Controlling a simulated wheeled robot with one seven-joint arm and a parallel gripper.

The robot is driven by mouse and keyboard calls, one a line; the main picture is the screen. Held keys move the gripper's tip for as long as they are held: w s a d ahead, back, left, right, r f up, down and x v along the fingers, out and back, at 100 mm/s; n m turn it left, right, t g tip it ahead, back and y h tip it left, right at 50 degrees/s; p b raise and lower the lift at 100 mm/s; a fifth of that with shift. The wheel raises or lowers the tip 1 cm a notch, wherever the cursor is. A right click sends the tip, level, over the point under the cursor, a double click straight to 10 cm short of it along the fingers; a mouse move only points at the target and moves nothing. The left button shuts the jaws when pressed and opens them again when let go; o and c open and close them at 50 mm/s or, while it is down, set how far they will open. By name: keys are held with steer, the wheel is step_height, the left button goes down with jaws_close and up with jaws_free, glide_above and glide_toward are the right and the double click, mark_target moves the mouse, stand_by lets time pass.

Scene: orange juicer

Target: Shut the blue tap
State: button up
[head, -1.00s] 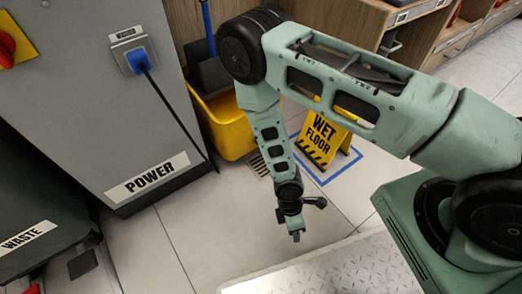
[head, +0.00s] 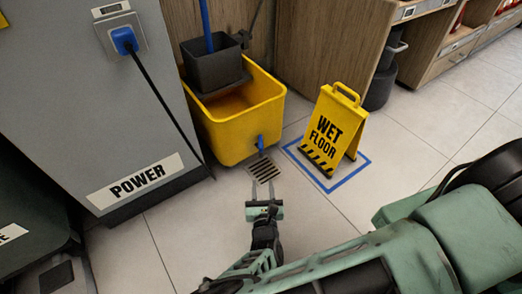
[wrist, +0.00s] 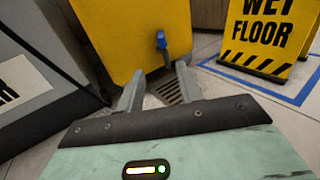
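The blue tap (head: 260,145) is on the lower front of the yellow mop bucket (head: 242,122), just above a floor drain (head: 263,168). In the wrist view the blue tap (wrist: 161,41) hangs with its handle pointing down on the yellow wall. My gripper (head: 262,186) is low over the floor, in front of the bucket and short of the tap. In the wrist view my gripper's two fingers (wrist: 158,80) stand apart with nothing between them, the tap showing beyond and between their tips. Whether water runs from the tap cannot be told.
A yellow wet floor sign (head: 335,130) stands inside a blue floor outline right of the bucket. A grey power cabinet (head: 95,100) with a black cable (head: 165,105) is at left. Wooden cabinets (head: 340,40) stand behind. The tiled floor around my gripper is clear.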

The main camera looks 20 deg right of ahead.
mark_target(261, 150)
steer(key=b+x, duration=0.7)
steer(key=x, duration=0.8)
steer(key=shift+w+d+f, duration=0.15)
steer(key=shift+d, duration=0.1)
steer(key=shift+w+d+b, duration=0.1)
steer(key=shift+w+b, duration=0.2)
steer(key=shift+w, duration=0.2)
jaws_close()
